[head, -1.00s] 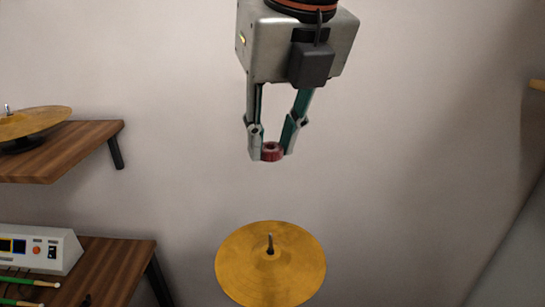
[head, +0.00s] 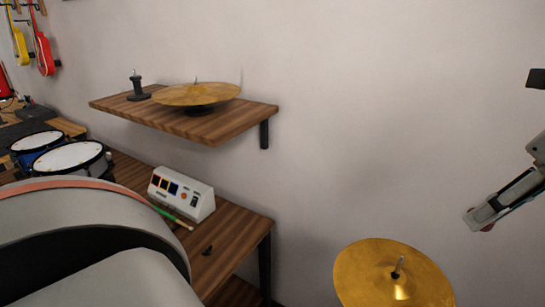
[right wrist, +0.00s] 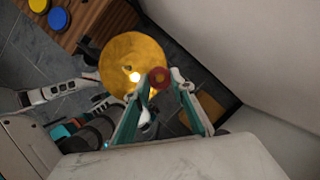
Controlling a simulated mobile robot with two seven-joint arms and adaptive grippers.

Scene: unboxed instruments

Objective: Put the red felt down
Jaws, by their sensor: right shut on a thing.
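The red felt (right wrist: 158,77), a small ring, is between the fingertips of my right gripper (right wrist: 164,84) in the right wrist view. My right gripper is shut on it. In the head view this gripper (head: 480,218) is at the right edge, with only a sliver of the felt (head: 487,227) showing. The cymbal also shows in the right wrist view (right wrist: 125,52), beside the felt in the picture. My left gripper is not clearly seen.
A wooden wall shelf (head: 215,127) holds another gold cymbal (head: 195,94) and a dark stand piece (head: 138,87). Below, a wooden table (head: 235,238) carries a white box with a screen (head: 182,193) and a green stick. Drums (head: 72,157) stand at the left.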

